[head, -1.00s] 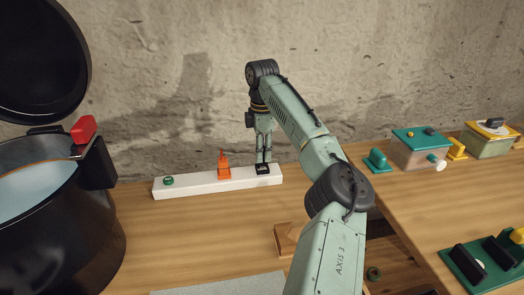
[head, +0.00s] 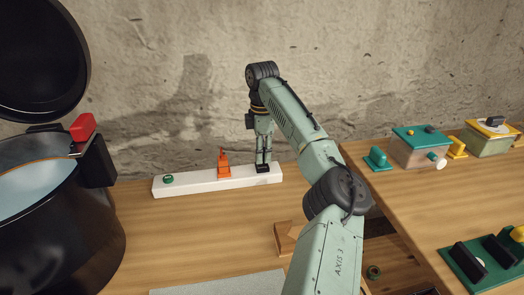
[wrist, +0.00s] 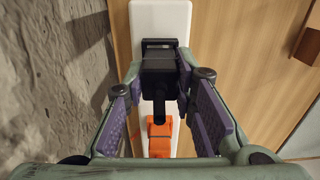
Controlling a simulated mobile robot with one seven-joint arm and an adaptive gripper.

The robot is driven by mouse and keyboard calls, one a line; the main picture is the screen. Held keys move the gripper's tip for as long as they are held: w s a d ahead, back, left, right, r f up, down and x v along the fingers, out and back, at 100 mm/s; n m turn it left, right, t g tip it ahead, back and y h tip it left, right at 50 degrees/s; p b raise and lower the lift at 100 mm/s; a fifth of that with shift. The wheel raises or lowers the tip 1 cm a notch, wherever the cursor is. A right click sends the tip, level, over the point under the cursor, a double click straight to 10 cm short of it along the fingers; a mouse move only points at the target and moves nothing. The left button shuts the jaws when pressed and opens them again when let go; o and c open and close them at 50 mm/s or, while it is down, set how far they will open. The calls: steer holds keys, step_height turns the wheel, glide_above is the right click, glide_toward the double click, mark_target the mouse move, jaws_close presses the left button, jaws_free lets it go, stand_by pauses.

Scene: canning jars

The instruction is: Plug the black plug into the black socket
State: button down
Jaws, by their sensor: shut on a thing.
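The black plug (wrist: 159,88) is between the fingers of my gripper (head: 263,161), which is shut on it, with its cord end toward the camera in the wrist view. The black socket (wrist: 160,43) is at the right end of the white strip (head: 196,185). Its frame shows just past the plug in the wrist view. The plug is down at the socket and appears to be in or against it. The fingers and plug hide the contact, so I cannot tell how deep it sits. In the head view, plug and socket merge into one dark shape (head: 263,169).
An orange plug (head: 224,166) stands on the strip left of my gripper, and a green socket (head: 168,180) is at the strip's left end. A large black pot (head: 75,235) stands at the left. A wooden block (head: 286,240) lies in front. The concrete wall is close behind.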

steer(key=shift+f, duration=0.7)
steer(key=c, duration=1.6)
jaws_free()
steer(key=shift+o, duration=0.7)
steer(key=o, duration=0.5)
steer(key=shift+c, duration=0.2)
